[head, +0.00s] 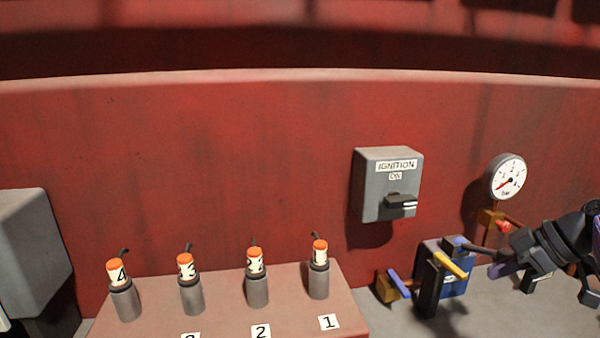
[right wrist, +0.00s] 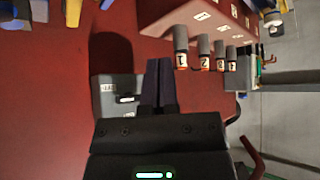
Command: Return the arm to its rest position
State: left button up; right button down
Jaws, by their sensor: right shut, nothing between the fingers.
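My right arm comes in from the right edge of the head view. Its dark gripper (head: 470,247) points left in front of the red wall, near the blue box and below the gauge. In the right wrist view the two dark fingers (right wrist: 158,85) lie together with nothing between them. They overlap the picture of the grey ignition box (right wrist: 113,83). My left gripper is not in view.
A blue box (head: 459,286) with a yellow lever (head: 451,264) stands below. Several numbered, orange-topped cylinders (head: 319,268) stand on a red block (head: 345,300). A grey box (head: 30,250) is at left.

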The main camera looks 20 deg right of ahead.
jog(key=s+a+f+g+h, duration=0.2)
jog(key=s+a+f+g, duration=0.1)
jog(key=a+f, duration=0.7)
jog(key=s+a+f+g+h, duration=0.25)
jog(key=a+f, duration=0.45)
jog(key=f, duration=0.4)
jog(key=s+a+m+t, duration=0.2)
jog(key=s+a+m, duration=0.4)
jog(key=s+a, duration=0.85)
notch_tip(320, 180, down, 24)
jog(key=s+g+b, duration=0.2)
jog(key=s+b, duration=0.1)
jog(key=b, duration=0.3)
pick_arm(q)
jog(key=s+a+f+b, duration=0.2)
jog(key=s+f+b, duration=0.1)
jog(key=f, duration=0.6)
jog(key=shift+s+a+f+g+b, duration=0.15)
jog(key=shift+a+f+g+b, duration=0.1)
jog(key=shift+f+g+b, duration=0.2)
pick_arm(e)
jog(key=s+d+f, duration=0.2)
jog(key=s+f, duration=0.4)
jog(key=s, duration=0.1)
jog(key=s+d+f+g+h, duration=0.1)
jog(key=s+d+f, duration=0.2)
jog(key=s+f, duration=0.4)
jog(key=shift+s+f+n, duration=0.15)
jog(key=shift+f+n, duration=0.15)
jog(key=shift+n, duration=0.1)
